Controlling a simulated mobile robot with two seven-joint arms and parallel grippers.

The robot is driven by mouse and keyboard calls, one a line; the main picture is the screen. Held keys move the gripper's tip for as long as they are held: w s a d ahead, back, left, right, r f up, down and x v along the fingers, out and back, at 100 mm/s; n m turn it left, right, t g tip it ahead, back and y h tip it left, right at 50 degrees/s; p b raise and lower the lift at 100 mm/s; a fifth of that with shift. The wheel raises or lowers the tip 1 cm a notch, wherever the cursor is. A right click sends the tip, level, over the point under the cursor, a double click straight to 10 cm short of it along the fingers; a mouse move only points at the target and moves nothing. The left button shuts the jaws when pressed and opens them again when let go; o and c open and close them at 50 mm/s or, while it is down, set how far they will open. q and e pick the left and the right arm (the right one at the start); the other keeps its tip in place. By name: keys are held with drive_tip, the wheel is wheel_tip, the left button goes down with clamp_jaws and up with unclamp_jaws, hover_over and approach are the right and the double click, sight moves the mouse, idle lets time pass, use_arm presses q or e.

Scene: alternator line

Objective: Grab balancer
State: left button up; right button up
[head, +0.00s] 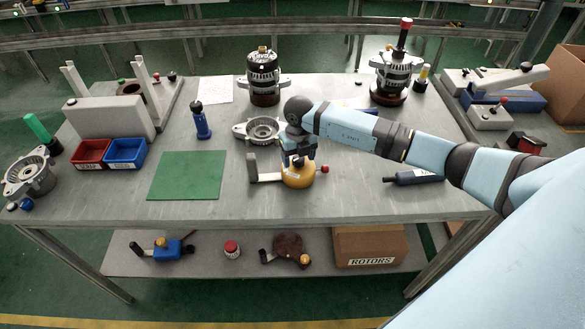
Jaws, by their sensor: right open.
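A yellow round device (299,178), which looks like the balancer, sits on the grey workbench (340,205) near its front middle. It has a pale arm sticking out to the left and a red knob on its right. My right gripper (299,160) is directly above it, pointing down, with its jaws open. The fingers hide part of the device's top. I cannot tell whether they touch it. My left gripper is not in view.
A green mat (187,175) lies to the left. A metal housing (262,129) is just behind the device, and a dark blue tool (415,177) lies to the right. Alternators (263,76) stand at the back. Red (91,152) and blue (126,153) bins are at the left.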

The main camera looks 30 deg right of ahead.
drive_tip(key=shift+f, duration=0.35)
clamp_jaws()
drive_tip(key=shift+w+r, duration=0.1)
drive_tip(key=shift+r, duration=0.1)
